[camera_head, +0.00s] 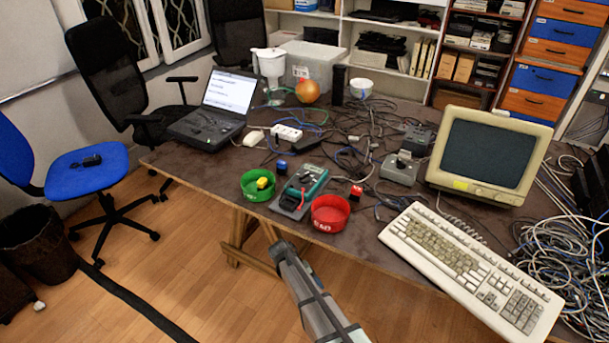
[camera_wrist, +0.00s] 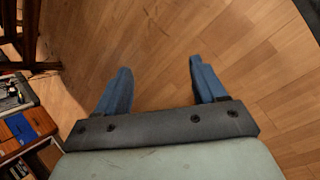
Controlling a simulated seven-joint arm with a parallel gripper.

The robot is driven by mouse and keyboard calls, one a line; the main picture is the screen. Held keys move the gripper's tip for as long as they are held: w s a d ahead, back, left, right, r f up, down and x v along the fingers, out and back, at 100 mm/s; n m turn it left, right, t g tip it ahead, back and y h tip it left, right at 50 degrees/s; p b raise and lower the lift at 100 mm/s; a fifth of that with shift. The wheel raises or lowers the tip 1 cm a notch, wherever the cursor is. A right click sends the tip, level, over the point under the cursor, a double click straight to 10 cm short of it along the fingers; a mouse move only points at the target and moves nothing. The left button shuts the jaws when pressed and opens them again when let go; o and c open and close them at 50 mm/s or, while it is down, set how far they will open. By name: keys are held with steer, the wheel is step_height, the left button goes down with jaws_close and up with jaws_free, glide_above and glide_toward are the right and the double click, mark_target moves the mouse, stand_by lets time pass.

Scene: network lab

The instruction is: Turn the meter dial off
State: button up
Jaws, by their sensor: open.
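The meter (camera_head: 313,180) is a teal handheld unit with a dark face. It lies on the table between a green bowl and a red bowl, near the front edge. Its dial is too small in the head view for me to read its setting. A red lead or probe lies across its lower part. My gripper (camera_wrist: 160,67) is open and empty in the wrist view, its two blue fingers apart above the wooden floor. In the head view my arm rises from the bottom, its end in front of the table edge, apart from the meter. The wrist view does not show the meter.
The green bowl (camera_head: 245,190) holds a yellow piece. The red bowl (camera_head: 330,228) is right of the meter. A blue block (camera_head: 282,168) and a red block (camera_head: 356,191) stand close by. A keyboard (camera_head: 470,265) and monitor (camera_head: 488,158) are to the right; cables clutter the back.

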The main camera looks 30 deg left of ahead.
steer(key=s+a+r+n+t+y, duration=0.1)
steer(key=a+r, duration=0.6)
steer(key=a, duration=0.3)
steer(key=s+a+r+t, duration=0.1)
steer(key=s+a+r, duration=0.1)
steer(key=a+r, duration=0.75)
steer(key=s+a+r+n+t+y, duration=0.1)
steer(key=a+r, duration=0.5)
steer(key=a, duration=0.6)
step_height(320, 180, up, 24)
steer(key=n+g+y, duration=0.2)
steer(key=g+y, duration=0.2)
glide_above(305, 177)
steer(key=f, duration=1.3)
steer(key=shift+w+a+f, duration=0.2)
steer(key=shift+f, duration=0.15)
steer(key=shift+c, duration=0.5)
steer(key=c, duration=1)
steer(key=shift+o, duration=0.2)
